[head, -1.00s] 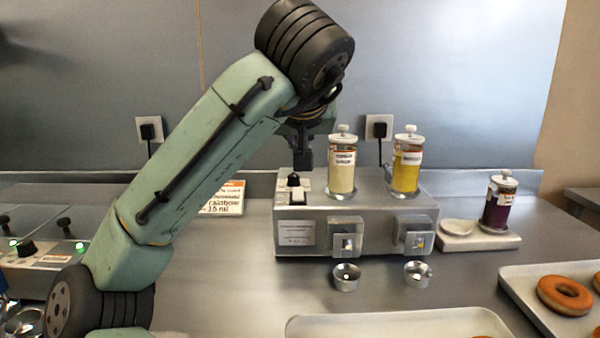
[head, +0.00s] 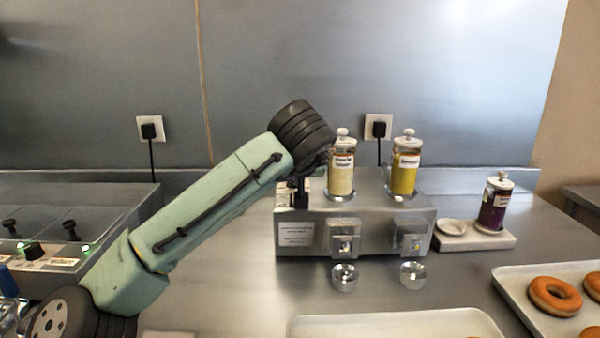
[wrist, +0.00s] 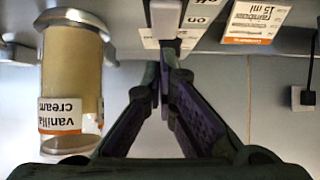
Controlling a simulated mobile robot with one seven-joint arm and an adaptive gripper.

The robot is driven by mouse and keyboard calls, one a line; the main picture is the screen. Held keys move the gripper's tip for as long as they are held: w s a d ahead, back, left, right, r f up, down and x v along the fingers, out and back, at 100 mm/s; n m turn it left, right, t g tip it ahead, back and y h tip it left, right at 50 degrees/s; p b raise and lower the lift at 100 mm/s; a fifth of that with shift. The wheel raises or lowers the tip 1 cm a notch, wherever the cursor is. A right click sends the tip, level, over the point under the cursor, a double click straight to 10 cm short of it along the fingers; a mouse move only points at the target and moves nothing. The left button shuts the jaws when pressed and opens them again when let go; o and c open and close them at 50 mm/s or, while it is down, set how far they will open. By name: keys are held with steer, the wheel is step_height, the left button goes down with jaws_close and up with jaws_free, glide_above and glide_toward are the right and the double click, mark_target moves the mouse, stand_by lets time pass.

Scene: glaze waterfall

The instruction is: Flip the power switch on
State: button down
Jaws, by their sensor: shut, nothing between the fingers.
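The power switch (wrist: 166,14) sits on the top left of the metal dispenser (head: 300,240). In the wrist view, which is upside down, it is a small block beside a white label (wrist: 200,12) with a readable "on". My gripper (wrist: 168,52) is shut and empty, with its fingertips right at the switch. I cannot tell whether they touch it. In the head view my gripper (head: 301,196) points down at the dispenser's left end, and it and the wrist mostly hide the switch. The switch's position is unclear.
A vanilla cream jar (head: 341,172) stands close beside my gripper, and a yellow jar (head: 405,170) farther right. A purple jar (head: 495,205) and donut tray (head: 515,300) are on the right. A machine with green lights (head: 55,262) is left.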

steer(key=shift+w+f, duration=0.1)
steer(key=shift+f, duration=0.45)
steer(key=shift+d+f, duration=0.1)
